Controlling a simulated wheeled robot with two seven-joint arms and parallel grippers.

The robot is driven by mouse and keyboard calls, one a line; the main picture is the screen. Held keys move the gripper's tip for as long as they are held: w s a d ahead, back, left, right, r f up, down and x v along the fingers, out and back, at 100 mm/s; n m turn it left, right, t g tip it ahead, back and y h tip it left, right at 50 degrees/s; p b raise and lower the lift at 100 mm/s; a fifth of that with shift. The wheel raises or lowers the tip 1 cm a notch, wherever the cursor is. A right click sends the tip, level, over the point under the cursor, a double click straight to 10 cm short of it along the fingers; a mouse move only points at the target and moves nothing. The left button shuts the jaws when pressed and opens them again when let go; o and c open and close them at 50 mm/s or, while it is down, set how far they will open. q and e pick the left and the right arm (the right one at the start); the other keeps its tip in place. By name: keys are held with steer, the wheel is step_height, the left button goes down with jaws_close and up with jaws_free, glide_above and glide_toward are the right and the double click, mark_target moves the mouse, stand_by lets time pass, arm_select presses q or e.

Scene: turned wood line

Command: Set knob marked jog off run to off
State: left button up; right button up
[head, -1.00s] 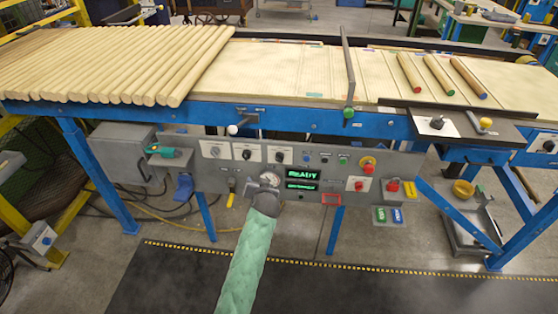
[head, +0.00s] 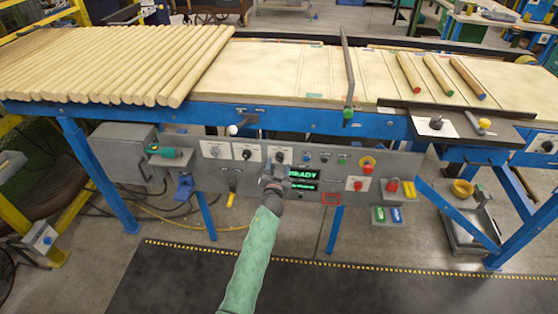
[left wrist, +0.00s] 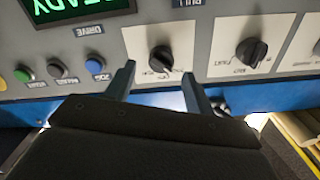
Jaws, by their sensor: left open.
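The grey control panel (head: 330,185) hangs under the blue table edge and carries three black rotary knobs on white plates left of the green READY display (head: 304,173). The knob nearest the display (head: 280,157) also shows in the left wrist view (left wrist: 161,59). A neighbouring knob (left wrist: 250,52) is to its right there. The labels are too small or upside down to read surely, so I cannot confirm which is jog off run. My left gripper (head: 272,176) is open just below the nearest knob; in the wrist view its fingertips (left wrist: 158,72) flank that knob without visible contact. My right gripper is out of view.
Green, black and blue buttons (left wrist: 95,65) sit beside the left finger in the wrist view. A red emergency button (head: 367,163) is farther right on the panel. Wooden rods (head: 120,60) lie on the table above. The floor mat (head: 380,290) is clear.

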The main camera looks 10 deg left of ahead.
mark_target(279, 160)
arm_select(q)
steer(key=shift+w, duration=1.65)
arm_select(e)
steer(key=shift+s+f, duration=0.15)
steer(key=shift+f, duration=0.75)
arm_select(q)
steer(key=c, duration=1)
